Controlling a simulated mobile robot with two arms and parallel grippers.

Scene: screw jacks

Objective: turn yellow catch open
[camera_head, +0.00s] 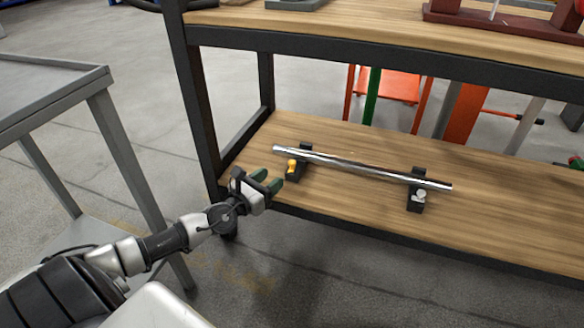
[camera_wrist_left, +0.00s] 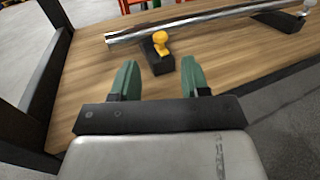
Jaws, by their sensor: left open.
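The yellow catch (camera_head: 292,166) sits on the front of a black block at the left end of a shiny metal bar (camera_head: 350,165). The bar rests on two black holders on the lower wooden shelf (camera_head: 480,220). In the left wrist view the yellow catch (camera_wrist_left: 160,42) stands ahead of the jaws, with the bar (camera_wrist_left: 200,22) behind it. My left gripper (camera_head: 269,180) has green fingers and is open and empty, a little short of the catch at the shelf's front edge. It also shows in the left wrist view (camera_wrist_left: 157,80). My right gripper is not in view.
A second, silver-grey catch (camera_head: 419,196) is on the right holder. The upper shelf (camera_head: 390,38) and a dark upright post (camera_head: 190,90) frame the space. A grey table (camera_head: 50,85) stands at the left. The shelf in front of the bar is clear.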

